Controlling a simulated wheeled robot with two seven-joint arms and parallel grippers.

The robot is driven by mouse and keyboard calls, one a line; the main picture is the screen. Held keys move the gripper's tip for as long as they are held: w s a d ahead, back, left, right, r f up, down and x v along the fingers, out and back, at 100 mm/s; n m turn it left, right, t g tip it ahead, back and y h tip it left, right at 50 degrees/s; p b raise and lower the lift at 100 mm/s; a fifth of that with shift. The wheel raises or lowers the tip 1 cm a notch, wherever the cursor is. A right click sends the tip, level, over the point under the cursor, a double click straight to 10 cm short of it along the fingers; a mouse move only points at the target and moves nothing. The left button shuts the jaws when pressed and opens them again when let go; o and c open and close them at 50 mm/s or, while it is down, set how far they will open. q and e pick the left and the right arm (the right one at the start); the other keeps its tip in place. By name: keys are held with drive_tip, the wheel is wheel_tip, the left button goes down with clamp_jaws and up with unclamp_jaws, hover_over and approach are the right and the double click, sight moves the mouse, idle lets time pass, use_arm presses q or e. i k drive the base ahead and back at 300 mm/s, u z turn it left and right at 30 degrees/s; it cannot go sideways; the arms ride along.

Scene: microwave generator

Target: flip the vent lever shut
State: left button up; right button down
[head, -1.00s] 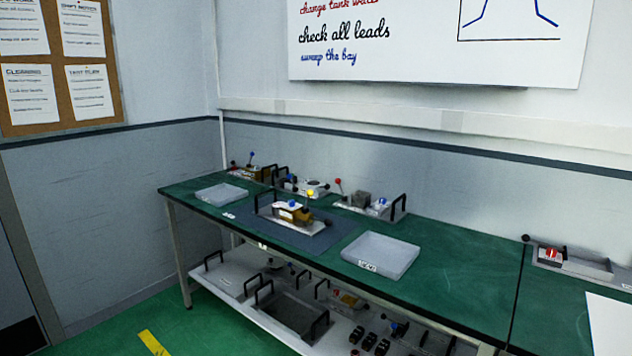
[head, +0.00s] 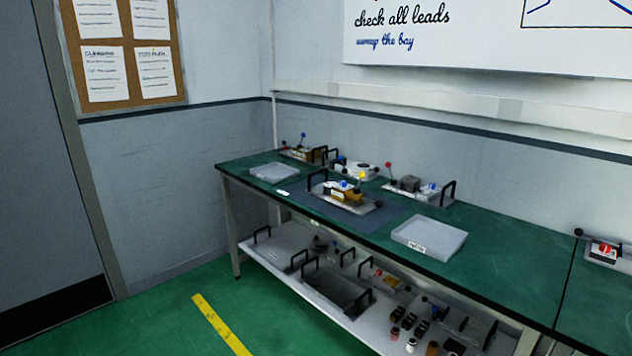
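A small unit (head: 346,193) with a pale base plate, a brass-coloured body and black handles sits on a dark mat (head: 391,216) on the green workbench. I cannot tell which lever is the vent lever. Neither of my grippers is in view.
Two shallow grey trays, left (head: 274,172) and right (head: 429,238), flank the mat. The lower shelf (head: 277,262) holds plates with handles, black parts and small jars. Green floor with a yellow stripe (head: 220,325) is clear before the bench.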

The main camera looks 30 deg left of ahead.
sight(361, 175)
drive_tip(key=u, duration=0.4)
drive_tip(key=k, duration=0.4)
drive_tip(key=u, duration=1.1)
drive_tip(key=i, duration=1.25)
drive_tip(key=u, duration=0.3)
drive_tip(key=i, duration=1.6)
drive_tip(key=z, duration=1.35)
drive_tip(key=i, duration=0.45)
drive_tip(key=z, duration=0.3)
